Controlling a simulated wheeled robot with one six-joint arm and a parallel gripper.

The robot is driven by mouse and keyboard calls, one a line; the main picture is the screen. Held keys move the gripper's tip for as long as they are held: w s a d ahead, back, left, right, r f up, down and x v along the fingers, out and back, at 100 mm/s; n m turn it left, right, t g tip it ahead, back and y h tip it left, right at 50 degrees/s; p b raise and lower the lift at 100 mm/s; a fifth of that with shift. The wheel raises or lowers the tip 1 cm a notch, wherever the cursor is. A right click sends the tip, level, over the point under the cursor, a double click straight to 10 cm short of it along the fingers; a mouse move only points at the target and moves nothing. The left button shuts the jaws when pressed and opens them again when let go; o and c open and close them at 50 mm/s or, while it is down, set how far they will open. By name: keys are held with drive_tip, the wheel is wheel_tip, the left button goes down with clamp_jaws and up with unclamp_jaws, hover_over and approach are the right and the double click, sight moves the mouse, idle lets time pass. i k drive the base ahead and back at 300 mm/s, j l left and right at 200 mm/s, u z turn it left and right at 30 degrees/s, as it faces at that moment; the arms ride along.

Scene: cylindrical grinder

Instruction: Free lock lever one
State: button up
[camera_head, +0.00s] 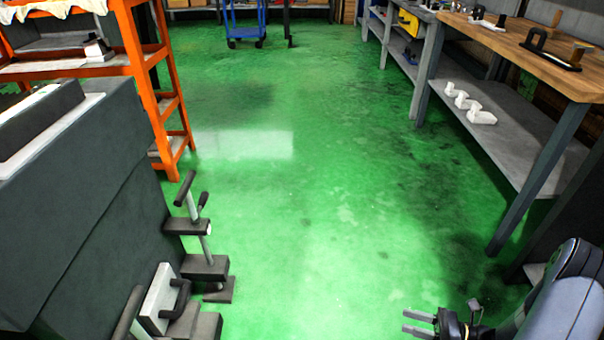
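The grinder (90,200) is a dark grey machine at the left, with several levers on its side facing the aisle. A lever with a dark T-shaped grip (185,188) stands upright on a dark block, and a shorter lever (203,201) leans beside it. A lower stem (206,247) rises from another dark block. A light plate with a dark handle (178,298) and a grey rod (128,314) are near the bottom edge. I cannot tell which one is lock lever one. My gripper (405,322) is at the bottom right, open and empty, well apart from the levers.
Green floor (310,200) lies clear between machine and workbench. The wooden workbench (560,75) at right has a lower shelf (520,140) with white parts (470,103). An orange rack (165,100) stands behind the grinder. A blue cart (245,30) is at the back.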

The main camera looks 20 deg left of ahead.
sight(203, 198)
drive_tip(key=i+u, duration=0.25)
drive_tip(key=i, duration=0.3)
drive_tip(key=i+u, duration=0.25)
drive_tip(key=i, duration=0.3)
drive_tip(key=i+l+u, duration=0.25)
drive_tip(key=i, duration=0.25)
drive_tip(key=i+u, duration=0.25)
drive_tip(key=u, duration=0.2)
drive_tip(key=i+u, duration=0.4)
drive_tip(key=i+l+u, duration=0.15)
drive_tip(key=u, duration=0.3)
drive_tip(key=i+l+u, duration=0.2)
drive_tip(key=u, duration=0.25)
drive_tip(key=i+l+u, duration=0.15)
drive_tip(key=u, duration=0.25)
drive_tip(key=i+l+u, duration=0.2)
drive_tip(key=u, duration=0.15)
drive_tip(key=i+l+u, duration=0.2)
drive_tip(key=u, duration=0.2)
